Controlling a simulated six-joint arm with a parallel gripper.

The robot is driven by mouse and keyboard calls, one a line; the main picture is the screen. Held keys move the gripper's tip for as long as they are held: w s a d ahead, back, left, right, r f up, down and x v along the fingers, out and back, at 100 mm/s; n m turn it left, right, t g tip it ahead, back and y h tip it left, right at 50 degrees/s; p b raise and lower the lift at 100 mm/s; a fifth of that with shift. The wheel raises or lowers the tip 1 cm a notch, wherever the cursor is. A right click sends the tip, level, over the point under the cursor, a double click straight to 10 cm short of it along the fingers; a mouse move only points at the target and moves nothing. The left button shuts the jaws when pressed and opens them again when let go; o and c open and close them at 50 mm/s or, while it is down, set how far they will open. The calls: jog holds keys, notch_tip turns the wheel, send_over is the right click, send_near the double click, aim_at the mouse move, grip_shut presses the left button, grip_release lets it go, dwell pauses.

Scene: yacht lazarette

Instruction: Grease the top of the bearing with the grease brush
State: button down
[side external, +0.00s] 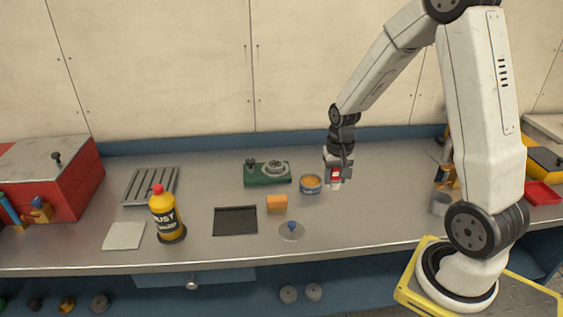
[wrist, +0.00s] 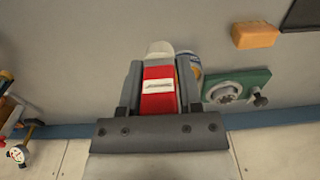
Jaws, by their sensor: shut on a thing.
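My gripper (side external: 338,174) is shut on a red block-like thing with a white label (wrist: 158,88), which I take to be the grease brush. A pale rounded end of it (wrist: 159,48) sticks out past the fingertips in the wrist view. The gripper is above the bench, just right of an open round tin of orange-yellow grease (side external: 311,184). The tin is partly hidden behind the right finger in the wrist view (wrist: 195,66). The bearing (side external: 275,166) is a grey ring on a green base (side external: 266,180), left of the tin. It also shows in the wrist view (wrist: 226,92). Bristles cannot be made out.
An orange block (side external: 277,203), a lid with a blue knob (side external: 291,232) and a dark mat (side external: 235,220) lie in front. A yellow bottle (side external: 164,215), a grate (side external: 152,185) and a red box (side external: 56,178) are left.

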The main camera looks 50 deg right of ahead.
jog(key=w+d+t+h, duration=0.1)
jog(key=w+d+t, duration=0.2)
jog(key=w, duration=0.6)
jog(key=shift+w+d+r+t, duration=0.3)
jog(key=shift+w+d+r, duration=0.05)
jog(key=shift+d, duration=0.75)
jog(key=shift+f, duration=0.1)
send_over(310, 181)
jog(key=s, duration=0.1)
jog(key=shift+s+a+f, duration=0.1)
jog(key=shift+f, duration=1.35)
jog(key=shift+s+a+f, duration=0.1)
jog(key=shift+f, duration=1.35)
jog(key=shift+f, duration=0.8)
notch_tip(310, 181, up, 7)
dwell(0.7)
jog(key=shift+w+a+r, duration=0.1)
jog(key=shift+a, duration=0.05)
dwell(0.5)
